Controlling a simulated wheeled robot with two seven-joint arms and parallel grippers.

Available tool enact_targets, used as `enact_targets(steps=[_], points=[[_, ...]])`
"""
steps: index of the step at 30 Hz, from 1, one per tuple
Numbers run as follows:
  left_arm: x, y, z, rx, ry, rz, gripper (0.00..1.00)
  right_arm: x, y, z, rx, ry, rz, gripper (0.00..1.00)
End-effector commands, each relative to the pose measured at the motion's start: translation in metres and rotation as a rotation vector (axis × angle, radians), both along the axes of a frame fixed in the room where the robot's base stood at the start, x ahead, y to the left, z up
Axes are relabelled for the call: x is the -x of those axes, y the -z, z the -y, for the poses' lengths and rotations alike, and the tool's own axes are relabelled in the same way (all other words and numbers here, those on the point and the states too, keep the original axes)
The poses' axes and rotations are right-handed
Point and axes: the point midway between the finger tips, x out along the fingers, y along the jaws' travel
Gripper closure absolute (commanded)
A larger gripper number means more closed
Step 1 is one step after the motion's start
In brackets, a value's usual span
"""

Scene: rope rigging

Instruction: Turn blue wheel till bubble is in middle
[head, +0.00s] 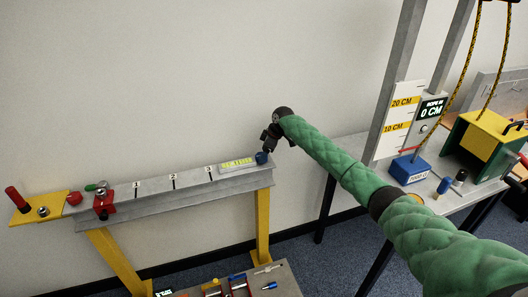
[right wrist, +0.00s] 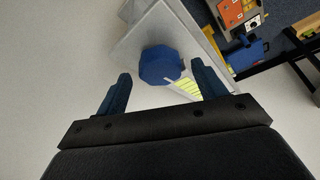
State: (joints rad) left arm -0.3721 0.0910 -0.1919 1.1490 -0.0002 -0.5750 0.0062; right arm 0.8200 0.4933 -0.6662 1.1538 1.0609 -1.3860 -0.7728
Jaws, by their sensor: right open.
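The blue wheel (head: 262,158) sits at the right end of the grey beam (head: 190,184). In the right wrist view the blue wheel (right wrist: 161,65) is a faceted knob between and beyond the two fingertips. The level's yellow-green vial (head: 237,163) lies on the beam just left of the wheel. Part of the vial (right wrist: 186,87) also shows in the right wrist view, partly hidden by a finger; I cannot tell where the bubble is. My right gripper (head: 268,145) is open just above the wheel, its fingers apart from it. My left gripper is out of view.
A red clamp (head: 104,204) and a yellow plate (head: 22,216) with a red handle are at the beam's left end. Right of it stands a table with a blue weight (head: 408,170), a post and a green-yellow winch (head: 483,140). A low bench with tools is below.

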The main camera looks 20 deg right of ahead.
Motion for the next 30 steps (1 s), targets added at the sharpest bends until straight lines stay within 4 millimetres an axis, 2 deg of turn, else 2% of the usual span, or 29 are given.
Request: enact_targets(steps=[12, 19, 28, 30], points=[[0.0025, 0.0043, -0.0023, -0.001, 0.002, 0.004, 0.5, -0.001, 0.0067, -0.0021, 0.0, 0.0, 0.0, 0.3], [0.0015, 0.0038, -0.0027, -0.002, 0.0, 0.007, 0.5, -0.001, 0.0065, -0.002, 0.0, 0.0, 0.0, 0.75], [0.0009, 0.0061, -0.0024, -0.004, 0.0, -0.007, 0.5, -0.0015, 0.0077, -0.0015, 0.001, -0.025, 0.0, 0.75], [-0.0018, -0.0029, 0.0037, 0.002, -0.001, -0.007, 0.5, -0.0019, 0.0084, -0.0013, 0.001, -0.045, 0.0, 0.75]])
